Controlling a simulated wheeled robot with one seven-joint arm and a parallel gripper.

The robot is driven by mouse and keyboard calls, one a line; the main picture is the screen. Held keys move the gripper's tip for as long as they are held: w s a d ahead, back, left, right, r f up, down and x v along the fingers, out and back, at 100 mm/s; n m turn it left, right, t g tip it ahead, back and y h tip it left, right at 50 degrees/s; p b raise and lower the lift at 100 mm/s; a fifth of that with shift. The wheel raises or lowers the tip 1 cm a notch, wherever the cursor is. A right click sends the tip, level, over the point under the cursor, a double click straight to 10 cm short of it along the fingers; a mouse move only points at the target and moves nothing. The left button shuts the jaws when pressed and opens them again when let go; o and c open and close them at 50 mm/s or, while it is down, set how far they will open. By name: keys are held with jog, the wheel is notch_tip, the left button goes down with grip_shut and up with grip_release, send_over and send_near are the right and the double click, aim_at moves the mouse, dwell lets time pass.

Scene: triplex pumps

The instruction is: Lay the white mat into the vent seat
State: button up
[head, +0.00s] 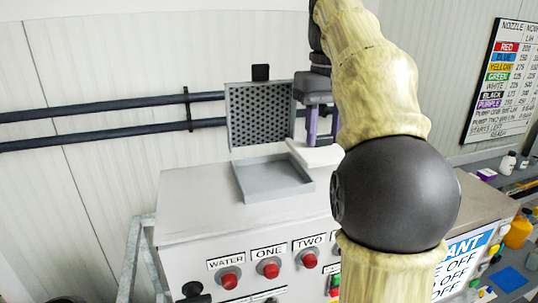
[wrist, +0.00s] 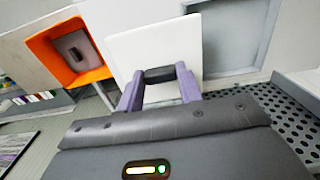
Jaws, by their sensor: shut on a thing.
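The white mat (head: 314,153) is a flat pale square held just above the cabinet top, right of the shallow grey tray and partly hidden behind my arm. The grey tray (head: 302,188), which looks like the vent seat, has a low raised rim and is empty. My gripper (head: 321,138) points down with its purple fingers shut on the mat. In the wrist view the mat (wrist: 150,45) extends beyond my gripper (wrist: 160,76), with a dark piece between the fingers. There the tray (wrist: 225,45) lies beside the mat on the right, and the mat appears apart from it.
A perforated grey panel (head: 261,117) stands upright behind the tray. Dark pipes (head: 110,113) run along the wall. Red buttons (head: 269,269) line the cabinet front. An orange box (wrist: 42,45) shows in the wrist view. The cabinet top (head: 190,205) left of the tray is clear.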

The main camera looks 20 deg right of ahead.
jog(key=a+p, duration=0.1)
jog(key=a, duration=0.9)
jog(key=shift+a+r+p, duration=0.1)
jog(key=shift+p, duration=0.3)
jog(key=shift+a, duration=0.25)
jog(key=shift+s+d, duration=0.15)
jog(key=shift+d, duration=0.05)
jog(key=shift+f, duration=1.65)
jog(key=shift+c, duration=0.7)
jog(key=shift+f, duration=0.2)
jog(key=o, duration=1.1)
